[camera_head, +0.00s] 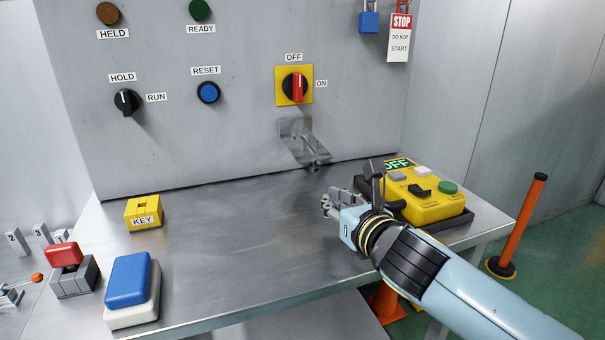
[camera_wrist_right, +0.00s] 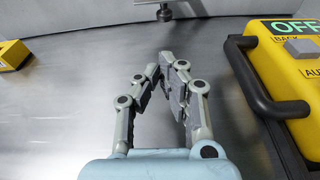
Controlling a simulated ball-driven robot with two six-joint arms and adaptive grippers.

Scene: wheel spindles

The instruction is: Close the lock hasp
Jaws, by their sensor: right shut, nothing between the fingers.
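The lock hasp (camera_head: 305,142) is a grey metal piece on the panel just below the rotary switch. Its lower part slants out from the panel, with a small knob at its lower end, so it looks open. The knob (camera_wrist_right: 165,11) seems to show at the top edge of the right wrist view. The red-handled switch (camera_head: 298,87) on a yellow plate has its handle vertical, toward OFF. My right gripper (camera_head: 328,204) is over the bench, in front of and below the hasp, apart from it. Its fingers (camera_wrist_right: 169,65) are shut and empty. My left gripper is not in view.
A yellow control box (camera_head: 433,206) in a dark tray stands right beside my right gripper. A yellow KEY block (camera_head: 143,213) and a blue-and-white block (camera_head: 130,285) are at the left. A blue padlock (camera_head: 368,22) and STOP tag (camera_head: 400,38) hang above. The bench middle is clear.

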